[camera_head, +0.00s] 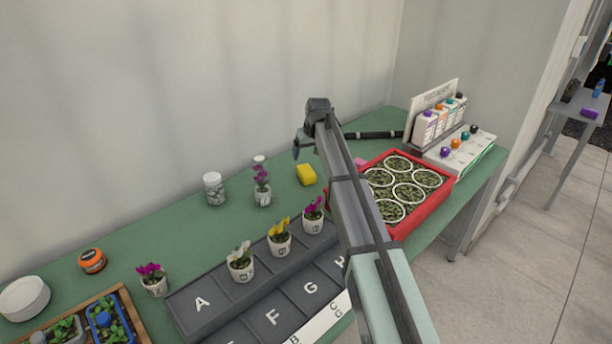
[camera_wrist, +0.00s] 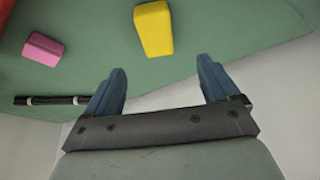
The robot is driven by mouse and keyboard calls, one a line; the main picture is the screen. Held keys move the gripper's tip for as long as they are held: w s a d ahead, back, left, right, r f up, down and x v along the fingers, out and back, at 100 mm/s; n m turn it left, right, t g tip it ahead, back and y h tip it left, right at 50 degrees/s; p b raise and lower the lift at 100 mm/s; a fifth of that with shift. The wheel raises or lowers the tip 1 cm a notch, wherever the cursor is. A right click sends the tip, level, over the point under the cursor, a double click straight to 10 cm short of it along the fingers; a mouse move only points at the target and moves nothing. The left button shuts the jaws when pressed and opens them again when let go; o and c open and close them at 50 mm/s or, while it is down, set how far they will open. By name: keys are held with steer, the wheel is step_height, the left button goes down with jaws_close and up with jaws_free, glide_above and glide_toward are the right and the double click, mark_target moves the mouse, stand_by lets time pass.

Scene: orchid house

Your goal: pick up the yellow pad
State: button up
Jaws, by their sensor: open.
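The yellow pad (camera_head: 306,175) is a small block lying on the green table, near the wall and just left of my arm in the head view. In the wrist view the yellow pad (camera_wrist: 154,29) lies ahead of my gripper, at the top middle. My gripper (camera_wrist: 160,78) is open and empty, with its two blue fingers apart and the pad beyond their tips. In the head view my gripper (camera_head: 301,146) is above the table near the wall, its fingers partly hidden.
A pink block (camera_wrist: 43,49) lies left of the pad; a dark rod (camera_wrist: 50,100) lies nearby. A red tray (camera_head: 435,207) of round pots is right of my arm. A potted purple orchid (camera_head: 262,190) and a white jar (camera_head: 214,189) stand left of the pad.

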mark_target(305, 169)
steer(key=x, duration=0.7)
steer(key=shift+w+f, duration=0.1)
steer(key=shift+w+x, duration=0.15)
steer(key=shift+x, duration=1.15)
steer(key=shift+w+x, duration=0.15)
steer(key=shift+x, duration=1.1)
steer(key=shift+d, duration=0.15)
steer(key=shift+c, duration=0.4)
steer(key=c, duration=1)
steer(key=shift+o, duration=0.2)
